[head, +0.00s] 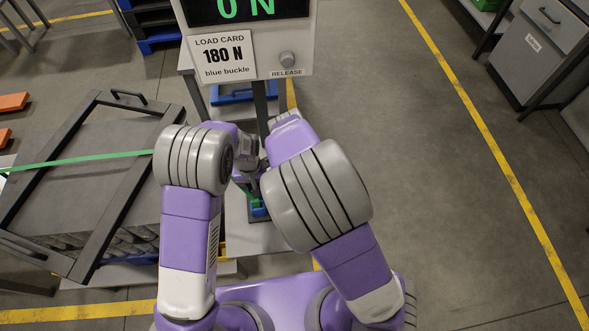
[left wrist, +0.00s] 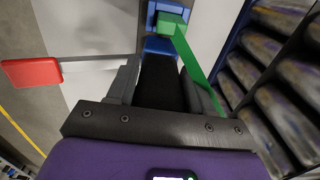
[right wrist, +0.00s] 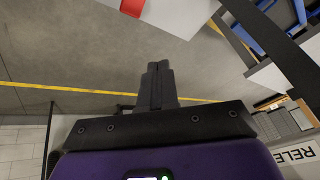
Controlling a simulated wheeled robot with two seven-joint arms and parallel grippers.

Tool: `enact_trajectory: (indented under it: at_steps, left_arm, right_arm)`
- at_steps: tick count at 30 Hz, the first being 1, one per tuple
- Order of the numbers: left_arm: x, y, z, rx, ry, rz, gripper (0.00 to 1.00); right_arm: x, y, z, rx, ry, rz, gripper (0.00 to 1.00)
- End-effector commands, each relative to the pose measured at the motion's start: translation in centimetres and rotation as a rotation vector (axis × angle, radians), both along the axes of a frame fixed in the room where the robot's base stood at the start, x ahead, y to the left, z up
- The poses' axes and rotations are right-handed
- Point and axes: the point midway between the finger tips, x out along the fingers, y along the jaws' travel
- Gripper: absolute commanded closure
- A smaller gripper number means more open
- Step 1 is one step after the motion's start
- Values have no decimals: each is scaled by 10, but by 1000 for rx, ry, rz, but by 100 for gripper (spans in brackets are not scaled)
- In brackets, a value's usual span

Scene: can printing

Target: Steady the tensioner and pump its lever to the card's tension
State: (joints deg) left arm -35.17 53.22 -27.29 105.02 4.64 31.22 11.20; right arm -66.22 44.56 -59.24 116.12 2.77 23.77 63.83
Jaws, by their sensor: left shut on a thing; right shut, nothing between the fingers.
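The tensioner shows in the left wrist view as a dark body (left wrist: 160,85) with a blue part and a green strap (left wrist: 197,70) at its far end. My left gripper (left wrist: 158,78) is shut on the dark body. In the head view, my arms hide most of the tensioner; a blue part (head: 258,211) shows between them. My right gripper (right wrist: 158,68) is shut and empty, apart from anything, over floor in its view. A red block-like piece (left wrist: 32,72) shows in the left wrist view; I cannot tell whether it is the lever's grip. The load card (head: 224,55) reads 180 N, blue buckle.
The display (head: 248,9) reads 0 N, with a release knob (head: 288,59) below it. A dark-framed crate (head: 80,180) with the green strap across it stands left. A grey cabinet (head: 535,55) stands far right. The floor at right is clear.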

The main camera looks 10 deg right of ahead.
Motion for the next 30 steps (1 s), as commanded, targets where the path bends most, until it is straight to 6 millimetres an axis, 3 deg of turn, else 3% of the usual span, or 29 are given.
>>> enact_trajectory:
  at_steps: [6,12,25,30]
  left_arm:
    - [-1,-2,0,-2,1,-4,100]
    - [-1,-2,0,-2,1,-3,100]
    - [-1,-1,0,-1,1,-1,100]
    - [-1,-1,0,-1,1,-1,100]
  right_arm:
    - [-28,34,16,-144,157,485,100]
    - [-40,45,25,-226,221,723,100]
    - [-43,47,26,-244,236,772,100]
    - [-39,44,15,-245,239,769,100]
